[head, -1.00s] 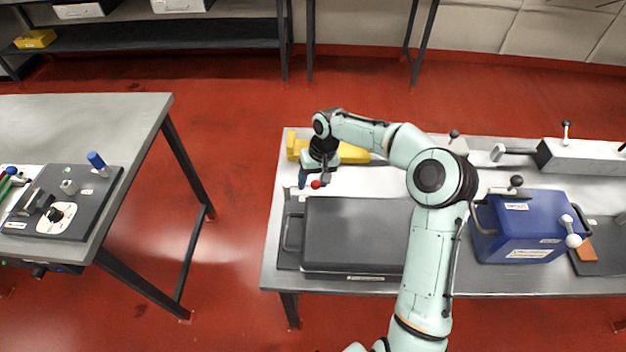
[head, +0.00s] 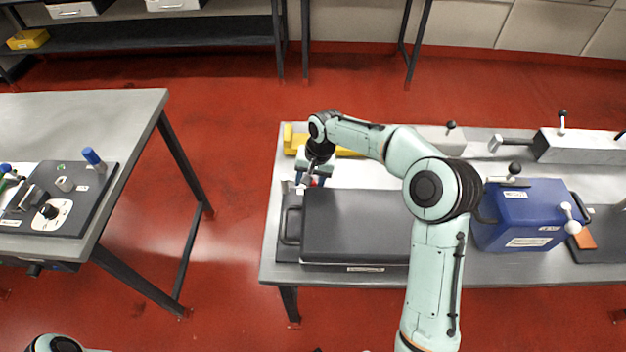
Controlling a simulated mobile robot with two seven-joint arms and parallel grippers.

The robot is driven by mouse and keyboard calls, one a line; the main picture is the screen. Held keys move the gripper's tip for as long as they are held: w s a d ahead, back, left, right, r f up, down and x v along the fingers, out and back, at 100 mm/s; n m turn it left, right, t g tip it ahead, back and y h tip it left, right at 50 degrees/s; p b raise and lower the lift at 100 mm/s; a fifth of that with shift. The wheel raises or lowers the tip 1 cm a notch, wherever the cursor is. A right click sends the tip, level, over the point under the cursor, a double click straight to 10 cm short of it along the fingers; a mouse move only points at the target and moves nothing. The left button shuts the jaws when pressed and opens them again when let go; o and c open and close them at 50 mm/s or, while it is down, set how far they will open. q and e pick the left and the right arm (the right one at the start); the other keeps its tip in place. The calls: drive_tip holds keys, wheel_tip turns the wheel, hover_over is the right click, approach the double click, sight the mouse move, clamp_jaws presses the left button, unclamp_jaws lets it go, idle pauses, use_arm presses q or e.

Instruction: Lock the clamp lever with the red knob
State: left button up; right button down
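The red knob (head: 314,183) of the clamp lever shows at the back left corner of the grey lidded case on the right bench. My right gripper (head: 311,181) is right at the knob, its fingers pointing down around it. The fingers hide part of the knob and most of the lever. Whether they are closed on the knob is too small to tell. My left gripper is out of view; only a bit of my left arm shows at the bottom left edge.
The dark grey case (head: 355,225) lies just in front of the knob. A yellow block (head: 290,137) is behind my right gripper. A blue box (head: 522,215) with black and white knobs stands to the right. The left table (head: 125,125) is separated by open floor.

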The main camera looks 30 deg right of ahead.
drive_tip(key=shift+a+f, duration=0.35)
drive_tip(key=shift+a, duration=0.25)
drive_tip(key=c, duration=0.8)
unclamp_jaws()
drive_tip(key=o, duration=0.6)
drive_tip(key=shift+a, duration=0.1)
drive_tip(key=shift+w, duration=0.2)
drive_tip(key=shift+s+d+r, duration=0.1)
drive_tip(key=shift+d+r, duration=0.2)
drive_tip(key=shift+r, duration=0.2)
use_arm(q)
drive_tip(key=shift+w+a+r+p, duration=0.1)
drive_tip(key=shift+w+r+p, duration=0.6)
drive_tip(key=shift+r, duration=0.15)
use_arm(e)
wheel_tip(320, 180, up, 12)
drive_tip(key=s+d, duration=0.1)
drive_tip(key=shift+s+d+r, duration=0.15)
drive_tip(key=shift+s+d, duration=0.05)
drive_tip(key=shift+d, duration=0.1)
